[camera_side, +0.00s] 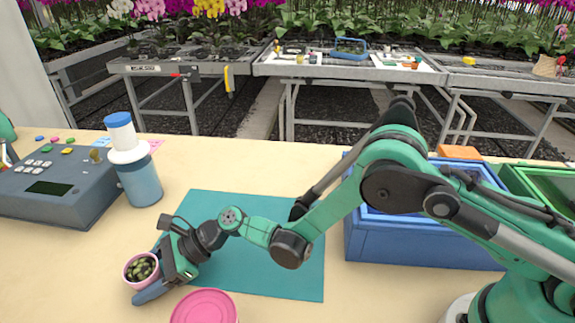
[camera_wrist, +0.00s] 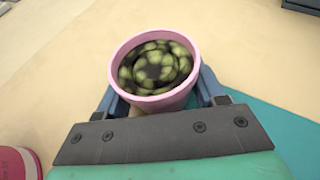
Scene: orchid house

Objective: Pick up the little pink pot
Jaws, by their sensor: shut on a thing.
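The little pink pot (camera_side: 128,272), with a green plant in it, is at the lower left of the side view, at the left end of my arm. My gripper (camera_side: 150,283) is shut on it. In the wrist view the pink pot (camera_wrist: 148,103) sits upright between the two blue-grey fingers of my gripper (camera_wrist: 155,92), one on each side. The plant's rounded green leaves fill the pot's mouth. I cannot tell whether the pot's base touches the table.
A larger pink round item (camera_side: 205,306) stands at the front edge. A teal mat (camera_side: 290,275) lies under my arm. A blue-capped bottle (camera_side: 140,180) and a grey control box (camera_side: 50,195) stand at left. A blue crate (camera_side: 400,243) is at right, beside a green crate (camera_side: 535,195).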

